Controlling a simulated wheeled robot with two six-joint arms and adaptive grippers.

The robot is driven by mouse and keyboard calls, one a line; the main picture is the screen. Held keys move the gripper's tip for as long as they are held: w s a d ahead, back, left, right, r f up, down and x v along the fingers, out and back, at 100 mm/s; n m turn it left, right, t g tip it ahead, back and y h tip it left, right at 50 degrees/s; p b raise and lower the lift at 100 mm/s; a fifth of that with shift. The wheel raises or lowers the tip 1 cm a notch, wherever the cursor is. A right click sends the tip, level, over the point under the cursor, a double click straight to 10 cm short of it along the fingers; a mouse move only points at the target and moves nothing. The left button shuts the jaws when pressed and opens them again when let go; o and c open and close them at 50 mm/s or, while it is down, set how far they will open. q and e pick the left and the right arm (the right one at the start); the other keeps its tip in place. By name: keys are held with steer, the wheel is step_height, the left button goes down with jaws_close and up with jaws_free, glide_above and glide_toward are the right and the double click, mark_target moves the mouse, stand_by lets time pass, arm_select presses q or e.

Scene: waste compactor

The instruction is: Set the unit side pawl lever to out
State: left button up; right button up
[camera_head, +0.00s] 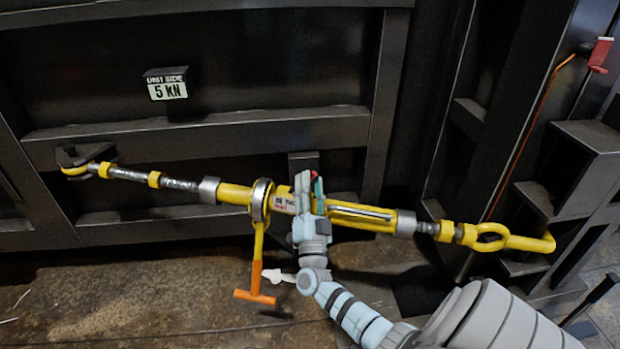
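A yellow ratchet turnbuckle (232,193) spans the view from a bracket at left to a hook at right. A round metal ratchet ring (260,200) sits around its middle, with a handle (256,275) ending in an orange T-grip hanging from it. A small label (287,203) is on the body right of the ring. My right gripper (308,190) is at the body just right of this label, reaching up from below. Small red and teal parts show at its fingers. I cannot make out the pawl lever or whether the fingers are closed. My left gripper is out of view.
A sign (167,84) on the dark ribbed steel wall reads "UNIT SIDE 5 KN". A yellow hook (515,241) ends the turnbuckle at right beside steel ledges. A red piece (600,54) with an orange cable is at upper right. The floor at lower left is mostly clear.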

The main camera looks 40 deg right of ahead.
steer(key=v, duration=0.9)
steer(key=shift+s+a+f, duration=0.2)
steer(key=shift+s, duration=0.05)
